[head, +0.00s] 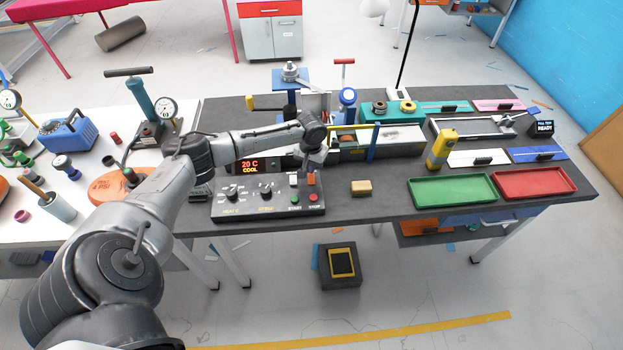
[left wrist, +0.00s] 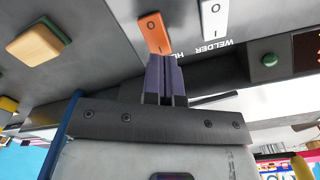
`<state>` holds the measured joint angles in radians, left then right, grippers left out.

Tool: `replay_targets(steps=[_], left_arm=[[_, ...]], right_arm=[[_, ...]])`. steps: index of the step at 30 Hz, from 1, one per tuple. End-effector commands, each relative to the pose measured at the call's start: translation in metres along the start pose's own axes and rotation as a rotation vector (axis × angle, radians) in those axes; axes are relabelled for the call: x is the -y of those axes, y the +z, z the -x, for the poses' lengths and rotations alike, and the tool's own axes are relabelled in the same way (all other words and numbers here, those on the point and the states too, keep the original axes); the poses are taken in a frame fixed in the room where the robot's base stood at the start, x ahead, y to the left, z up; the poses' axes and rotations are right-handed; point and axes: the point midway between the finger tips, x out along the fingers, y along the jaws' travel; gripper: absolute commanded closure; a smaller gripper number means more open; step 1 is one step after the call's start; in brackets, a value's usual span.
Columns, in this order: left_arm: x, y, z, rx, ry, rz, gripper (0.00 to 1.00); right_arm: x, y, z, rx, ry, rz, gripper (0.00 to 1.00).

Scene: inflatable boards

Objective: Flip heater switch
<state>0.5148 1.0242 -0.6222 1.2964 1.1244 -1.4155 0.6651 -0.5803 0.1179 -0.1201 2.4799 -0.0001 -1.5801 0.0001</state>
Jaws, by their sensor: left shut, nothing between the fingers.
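The control panel (head: 262,205) on the dark bench has two black knobs and green and red buttons. At its right end stand an orange rocker switch (head: 311,180) and a white one (head: 293,179). The orange switch also shows in the left wrist view (left wrist: 153,32), marked O and I. There the white switch (left wrist: 213,20) is beside it, above the upside-down word WELDER; the other label, starting with H, is partly hidden. My left gripper (head: 313,164) is shut and empty, its fingertips at the end of the orange switch; I cannot tell whether they touch. My right gripper is out of view.
A display (head: 250,165) behind the panel reads "20 C COOL". A tan block (head: 361,187) lies right of the panel, with a green tray (head: 452,190) and a red tray (head: 535,183) further right. A grey machine (head: 385,142) with a blue post stands close behind the gripper.

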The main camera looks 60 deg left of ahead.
Motion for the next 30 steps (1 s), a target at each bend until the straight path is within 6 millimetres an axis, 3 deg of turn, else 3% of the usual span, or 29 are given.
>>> replay_targets(steps=[30], left_arm=[[0.0, 0.0, -0.015, 0.0, 0.0, 0.0, 1.0]], right_arm=[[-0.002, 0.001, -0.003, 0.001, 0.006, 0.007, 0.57]])
